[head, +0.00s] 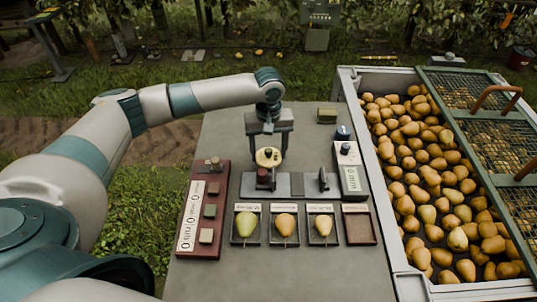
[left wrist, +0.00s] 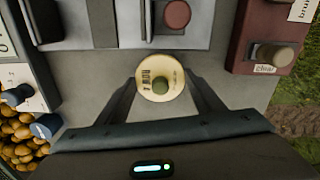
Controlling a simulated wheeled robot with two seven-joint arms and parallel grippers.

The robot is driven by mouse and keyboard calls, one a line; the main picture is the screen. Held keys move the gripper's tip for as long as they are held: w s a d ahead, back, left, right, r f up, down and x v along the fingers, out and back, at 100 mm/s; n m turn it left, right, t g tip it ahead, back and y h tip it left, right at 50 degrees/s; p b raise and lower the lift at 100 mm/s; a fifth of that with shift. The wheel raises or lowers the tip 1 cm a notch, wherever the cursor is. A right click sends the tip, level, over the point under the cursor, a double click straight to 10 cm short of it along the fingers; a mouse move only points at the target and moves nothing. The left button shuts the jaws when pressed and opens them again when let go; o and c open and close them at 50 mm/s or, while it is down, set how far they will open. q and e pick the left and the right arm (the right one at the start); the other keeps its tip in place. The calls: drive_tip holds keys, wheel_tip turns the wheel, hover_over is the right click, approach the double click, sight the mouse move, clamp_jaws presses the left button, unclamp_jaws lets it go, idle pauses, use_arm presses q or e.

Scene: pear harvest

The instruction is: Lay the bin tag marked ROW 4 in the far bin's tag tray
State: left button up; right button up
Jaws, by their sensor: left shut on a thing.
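My left gripper (head: 268,146) is shut on a round cream tag with a dark knob, seen in the head view (head: 268,156) above the grey table. In the left wrist view my left gripper (left wrist: 160,86) has its fingers on either side of this tag (left wrist: 147,88); dark print on its face appears to read ROW 4. The tag is just behind a grey fixture with a dark red knob (head: 263,177). A large bin of pears (head: 346,85) stands at the right. I cannot tell which tray is the far bin's tag tray. My right gripper is not in view.
A green mesh lid (head: 430,85) lies over part of the bin. The table's back left is clear.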

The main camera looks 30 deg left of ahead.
sight(269, 150)
use_arm(q)
wheel_tip(269, 150, down, 2)
idle(0.4)
drive_tip(key=o, duration=1.1)
drive_tip(key=shift+c, duration=0.2)
wheel_tip(269, 150, up, 12)
drive_tip(key=shift+r+b, duration=0.1)
drive_tip(key=shift+b, duration=0.25)
